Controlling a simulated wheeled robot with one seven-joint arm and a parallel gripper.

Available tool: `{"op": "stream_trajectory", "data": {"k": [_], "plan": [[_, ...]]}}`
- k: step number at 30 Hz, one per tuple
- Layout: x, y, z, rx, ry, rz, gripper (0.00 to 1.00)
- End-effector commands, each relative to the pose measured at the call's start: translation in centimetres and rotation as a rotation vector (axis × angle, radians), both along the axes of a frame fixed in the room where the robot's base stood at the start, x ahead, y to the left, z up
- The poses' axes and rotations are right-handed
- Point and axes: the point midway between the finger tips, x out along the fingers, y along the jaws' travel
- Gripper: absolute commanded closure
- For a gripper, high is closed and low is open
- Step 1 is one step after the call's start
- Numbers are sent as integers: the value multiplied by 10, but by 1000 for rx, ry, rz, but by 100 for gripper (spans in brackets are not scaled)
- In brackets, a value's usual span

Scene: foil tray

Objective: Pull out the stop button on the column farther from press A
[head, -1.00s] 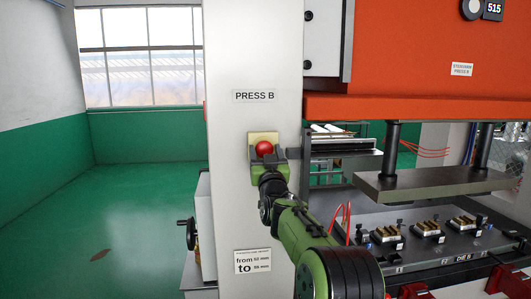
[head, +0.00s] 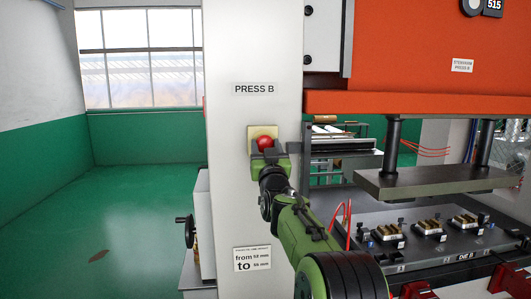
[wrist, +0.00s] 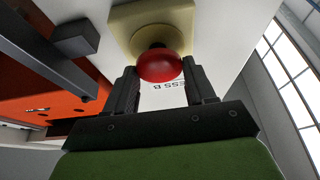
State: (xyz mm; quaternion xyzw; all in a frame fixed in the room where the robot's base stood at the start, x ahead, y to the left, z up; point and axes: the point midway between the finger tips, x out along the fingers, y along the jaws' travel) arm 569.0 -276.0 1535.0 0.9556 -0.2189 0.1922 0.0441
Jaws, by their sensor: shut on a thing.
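The red stop button (head: 264,143) sits on a pale yellow box (head: 254,132) on the white column (head: 235,180) labelled PRESS B. My gripper (head: 267,153) is at the button from below and in front, with its fingers at the button's sides. In the wrist view the red button (wrist: 160,67) is between the two dark fingers of my gripper (wrist: 160,76), and they are shut on it. A dark stem shows between the button's head and the yellow box (wrist: 150,22). Press A is not identifiable in these views.
The orange press (head: 420,60) stands right of the column, with a die table (head: 430,225) below its plate. A grey bar (wrist: 45,52) lies beside the box in the wrist view. A handwheel (head: 185,231) is left of the column. The green floor (head: 130,220) at left is mostly clear.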

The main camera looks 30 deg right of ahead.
Motion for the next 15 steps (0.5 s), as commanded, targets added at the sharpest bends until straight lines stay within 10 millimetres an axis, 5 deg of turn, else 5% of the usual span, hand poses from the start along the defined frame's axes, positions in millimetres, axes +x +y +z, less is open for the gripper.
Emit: {"op": "stream_trajectory", "data": {"k": [2,3,7,15], "plan": [[1,0,-2,4,8,1,100],[1,0,-2,4,8,1,39],[1,0,-1,4,7,1,22],[0,0,-1,2,6,1,22]]}}
